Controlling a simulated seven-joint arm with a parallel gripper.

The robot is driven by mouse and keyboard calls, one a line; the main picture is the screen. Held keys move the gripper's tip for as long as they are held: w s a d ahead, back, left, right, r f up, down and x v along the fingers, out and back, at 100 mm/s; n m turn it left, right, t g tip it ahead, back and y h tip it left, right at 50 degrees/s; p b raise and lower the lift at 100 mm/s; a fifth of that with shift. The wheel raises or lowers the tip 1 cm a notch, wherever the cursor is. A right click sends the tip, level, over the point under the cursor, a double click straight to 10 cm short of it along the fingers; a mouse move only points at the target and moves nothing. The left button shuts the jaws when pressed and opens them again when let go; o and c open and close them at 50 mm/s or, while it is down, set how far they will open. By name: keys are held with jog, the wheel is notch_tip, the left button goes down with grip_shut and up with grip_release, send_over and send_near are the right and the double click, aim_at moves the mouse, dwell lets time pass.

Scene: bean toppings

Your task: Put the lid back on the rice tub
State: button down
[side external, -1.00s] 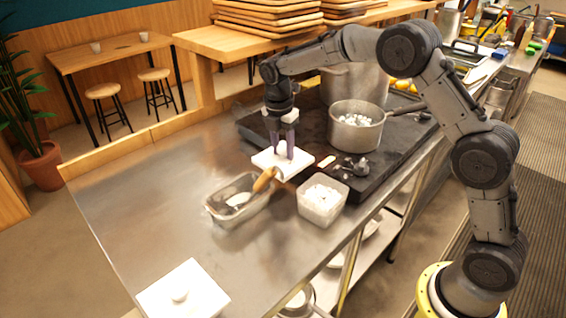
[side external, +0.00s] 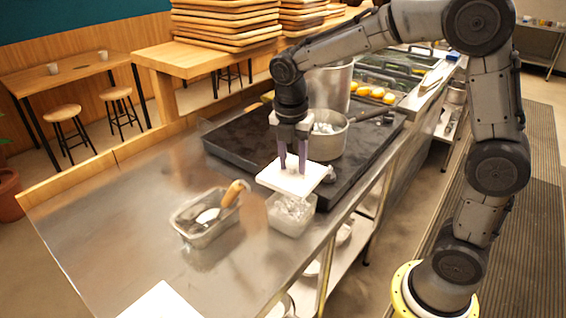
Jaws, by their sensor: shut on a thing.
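My gripper (side external: 293,168) points down and is shut on the knob of a square white lid (side external: 300,187). The lid looks roughly level. In the side view it covers the far part of the rice tub's (side external: 290,222) opening. The tub is a clear square container with whitish contents, standing on the steel counter near its front edge. A gap seems to show between the lid and the tub's near rim, so the lid looks held above it. Whether the far edges touch is hidden.
A metal pan (side external: 183,228) with a wooden-handled scoop (side external: 232,194) stands left of the tub. A second white slab (side external: 160,303) lies at the bottom edge. A dark stove top (side external: 228,143) with a pot (side external: 328,145) is behind. The counter's left side is clear.

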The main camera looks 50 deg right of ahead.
aim_at(292, 175)
jog(key=shift+f, duration=3.15)
jog(key=shift+f, duration=0.45)
grip_release()
dwell(0.6)
jog(key=shift+r, duration=0.1)
dwell(0.3)
jog(key=shift+r, duration=3.45)
grip_shut()
